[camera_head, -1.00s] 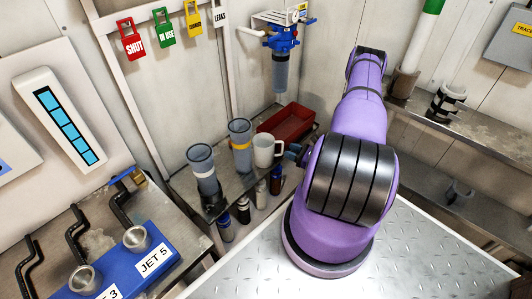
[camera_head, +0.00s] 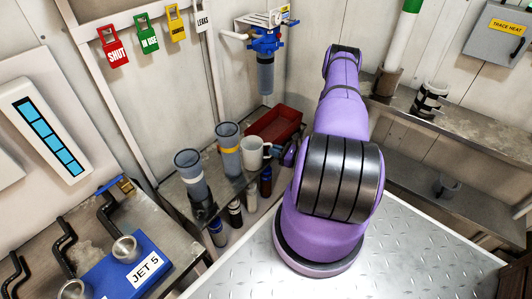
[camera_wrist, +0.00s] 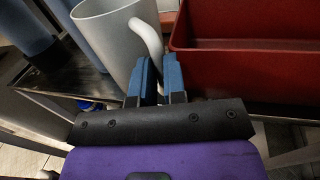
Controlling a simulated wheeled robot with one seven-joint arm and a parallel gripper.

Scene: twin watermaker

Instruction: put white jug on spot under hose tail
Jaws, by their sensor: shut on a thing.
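The white jug (camera_head: 254,153) stands upright at the shelf's front edge, beside the clear cylinder with the yellow band. In the wrist view the white jug (camera_wrist: 118,36) fills the upper middle, its handle facing my gripper. My gripper (camera_wrist: 157,75) is shut on the jug's handle with its blue fingers; in the head view my gripper (camera_head: 289,153) is partly hidden by my purple arm. The blue filter unit (camera_head: 265,52) hangs on the back wall, with a white pipe end at its left. I cannot make out the hose tail or the spot for certain.
A red tray (camera_head: 272,126) lies right behind the jug. The yellow-banded cylinder (camera_head: 228,150) and another clear cylinder (camera_head: 190,176) stand left of it. Several bottles (camera_head: 235,212) stand below the shelf. A blue jet rack (camera_head: 128,268) is at the lower left.

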